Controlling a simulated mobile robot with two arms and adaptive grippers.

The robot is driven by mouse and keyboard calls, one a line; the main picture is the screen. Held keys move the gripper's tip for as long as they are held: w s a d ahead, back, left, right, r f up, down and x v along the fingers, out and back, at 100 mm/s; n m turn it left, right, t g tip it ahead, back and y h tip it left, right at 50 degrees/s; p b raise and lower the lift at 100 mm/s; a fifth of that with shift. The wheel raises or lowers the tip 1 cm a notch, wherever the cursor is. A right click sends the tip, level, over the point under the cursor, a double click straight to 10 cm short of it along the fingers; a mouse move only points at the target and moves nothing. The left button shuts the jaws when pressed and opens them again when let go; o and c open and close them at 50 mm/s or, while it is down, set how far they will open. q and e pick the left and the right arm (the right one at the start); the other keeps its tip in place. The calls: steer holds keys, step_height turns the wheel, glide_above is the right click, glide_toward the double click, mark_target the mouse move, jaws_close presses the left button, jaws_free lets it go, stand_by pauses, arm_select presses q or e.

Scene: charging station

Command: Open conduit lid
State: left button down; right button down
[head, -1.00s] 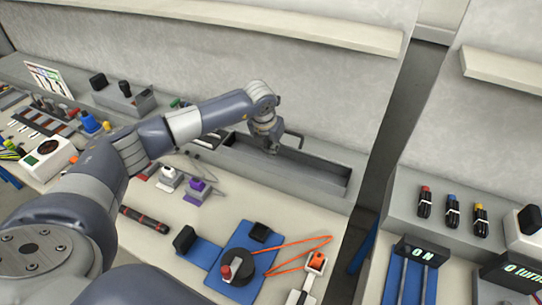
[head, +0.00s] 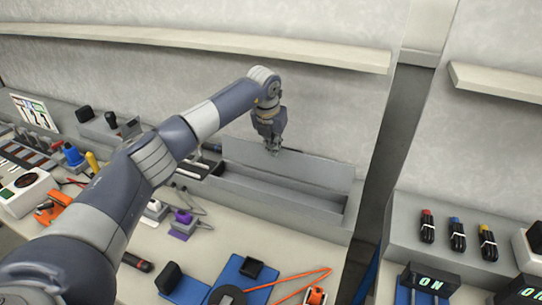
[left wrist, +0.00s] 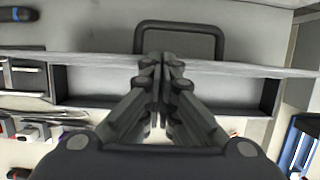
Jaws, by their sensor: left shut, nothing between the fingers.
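The conduit (head: 275,203) is a long grey box at the back of the table, and its inside shows. Its grey lid (head: 315,170) stands raised along the back side of the box. In the left wrist view the lid (left wrist: 240,69) shows nearly edge-on, with a dark loop handle (left wrist: 180,27) beyond it. My left gripper (head: 275,147) is shut and empty at the lid's upper edge. In the left wrist view its fingertips (left wrist: 163,62) overlap the lid's edge beside the handle. Whether they touch the lid I cannot tell. My right gripper is not in view.
A long shelf (head: 200,42) runs along the wall above. A purple-topped block (head: 182,222) and a blue mat (head: 245,279) with an orange cord lie in front of the conduit. A gap separates this table from the right-hand one with the ON display (head: 430,282).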

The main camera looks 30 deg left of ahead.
arm_select(q)
steer(key=shift+w, duration=0.85)
steer(key=shift+a, duration=0.1)
